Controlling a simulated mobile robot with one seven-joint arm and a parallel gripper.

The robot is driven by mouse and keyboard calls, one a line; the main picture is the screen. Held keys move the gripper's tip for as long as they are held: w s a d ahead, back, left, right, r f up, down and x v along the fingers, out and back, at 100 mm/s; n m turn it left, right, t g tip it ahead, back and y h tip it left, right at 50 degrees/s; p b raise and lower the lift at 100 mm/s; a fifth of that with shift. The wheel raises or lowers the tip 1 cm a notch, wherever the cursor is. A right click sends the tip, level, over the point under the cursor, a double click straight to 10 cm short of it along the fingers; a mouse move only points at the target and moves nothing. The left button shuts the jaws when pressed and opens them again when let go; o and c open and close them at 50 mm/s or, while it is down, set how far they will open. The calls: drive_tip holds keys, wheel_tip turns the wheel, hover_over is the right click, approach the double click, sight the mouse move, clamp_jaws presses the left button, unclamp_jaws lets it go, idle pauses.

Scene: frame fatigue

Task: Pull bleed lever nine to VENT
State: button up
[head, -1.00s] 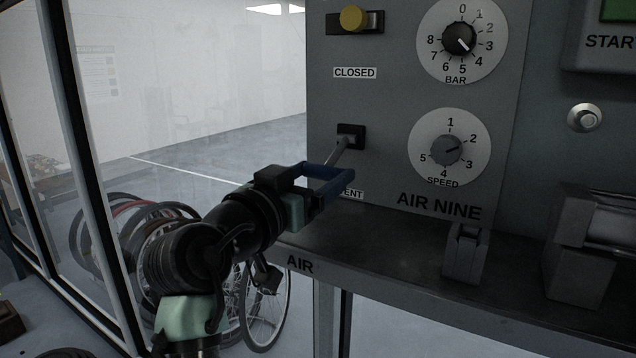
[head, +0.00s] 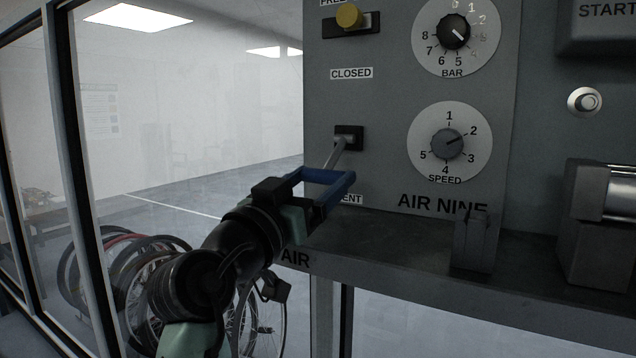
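The bleed lever (head: 337,156) is a thin grey rod that comes out of a black slot plate (head: 349,137) on the AIR NINE panel. It slants down and to the left, toward the VENT label (head: 350,199), which is partly hidden by my gripper. The CLOSED label (head: 351,73) is above the slot. My gripper (head: 347,181) has blue fingers at the lever's lower end, and their tips look close together. The upper finger covers the lever's end, so I cannot tell whether the fingers grip it or only touch it.
A yellow knob (head: 349,16) sits above the labels. The BAR dial (head: 454,33) and SPEED dial (head: 448,144) are to the right. A grey ledge (head: 400,246) juts out below the panel. Bicycle wheels (head: 120,265) stand behind glass at left.

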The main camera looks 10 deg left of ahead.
drive_tip(key=shift+o, duration=1)
drive_tip(key=shift+f, duration=0.1)
drive_tip(key=b+v, duration=0.5)
drive_tip(key=v, duration=0.8)
drive_tip(key=shift+d, duration=0.1)
